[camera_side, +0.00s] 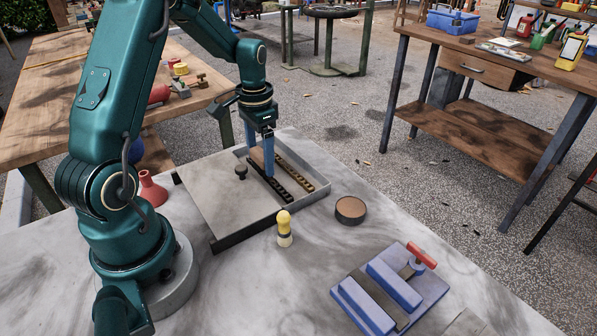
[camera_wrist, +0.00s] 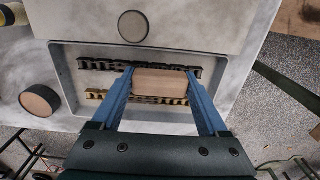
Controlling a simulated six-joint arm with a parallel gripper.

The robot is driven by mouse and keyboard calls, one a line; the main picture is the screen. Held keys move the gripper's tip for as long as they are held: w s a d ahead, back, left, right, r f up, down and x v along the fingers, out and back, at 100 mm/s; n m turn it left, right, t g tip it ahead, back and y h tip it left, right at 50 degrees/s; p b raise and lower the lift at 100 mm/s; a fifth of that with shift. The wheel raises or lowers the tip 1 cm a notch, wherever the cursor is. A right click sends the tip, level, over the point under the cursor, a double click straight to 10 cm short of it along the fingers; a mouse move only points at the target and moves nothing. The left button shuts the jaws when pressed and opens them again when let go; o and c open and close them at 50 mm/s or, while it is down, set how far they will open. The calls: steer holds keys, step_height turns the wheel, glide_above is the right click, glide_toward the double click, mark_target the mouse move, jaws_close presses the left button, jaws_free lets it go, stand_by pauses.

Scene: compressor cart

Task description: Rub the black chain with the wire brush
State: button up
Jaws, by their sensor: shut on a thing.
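My gripper (camera_side: 258,160) is shut on a wooden block, which I take to be the wire brush (camera_wrist: 160,84), gripped between its two blue fingers. The brush also shows in the side view (camera_side: 257,157). The black chain (camera_wrist: 103,65) lies in a shallow grey tray (camera_side: 322,194). The chain also shows in the side view (camera_side: 278,188). The bristles are hidden, so I cannot tell whether they touch the chain.
A brass-coloured chain (camera_side: 296,176) lies parallel in the same tray. A grey lid with a dark knob (camera_side: 240,171) covers the tray's left part. A yellow-topped brush (camera_side: 284,222), a round tin (camera_side: 350,209), a blue vise (camera_side: 392,290) and a red funnel (camera_side: 152,190) stand around it.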

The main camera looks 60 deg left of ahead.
mark_target(277, 185)
steer(key=shift+d+f, duration=0.1)
steer(key=shift+d, duration=3.1)
steer(key=shift+a, duration=3.9)
steer(key=shift+d+r, duration=0.1)
steer(key=shift+r, duration=4.05)
